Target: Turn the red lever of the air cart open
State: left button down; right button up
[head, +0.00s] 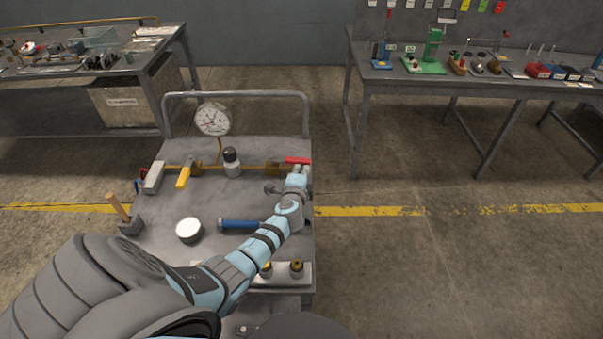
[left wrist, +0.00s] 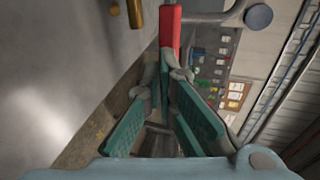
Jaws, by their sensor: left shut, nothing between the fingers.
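The air cart (head: 205,210) stands in front of me with a grey top. Its red lever (head: 298,160) sits at the right end of the brass pipe, beside a brass valve body (head: 273,168), and points right. My left gripper (head: 300,169) is just on the near side of the lever, at the cart's right edge. In the left wrist view the red lever (left wrist: 170,28) comes down from the top, its end close to the fingertips of my left gripper (left wrist: 165,74). The gripper is shut with nothing held; I cannot tell whether it touches the lever. My right gripper is not in view.
A yellow lever (head: 184,177), a grey lever (head: 154,177), a pressure gauge (head: 212,119) and a black-topped fitting (head: 231,160) are on the cart. A blue-handled tool (head: 240,224) lies near my arm. A rail (head: 235,94) closes the cart's back. Floor at right is clear.

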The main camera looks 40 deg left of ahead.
pick_arm(q)
jog(key=shift+w+f+b, duration=0.15)
jog(key=shift+w+b, duration=0.15)
jog(key=shift+w, duration=0.1)
jog(key=shift+w+a+b, duration=0.15)
jog(key=shift+w+b, duration=0.4)
jog(key=shift+w, duration=0.1)
jog(key=shift+s, duration=0.1)
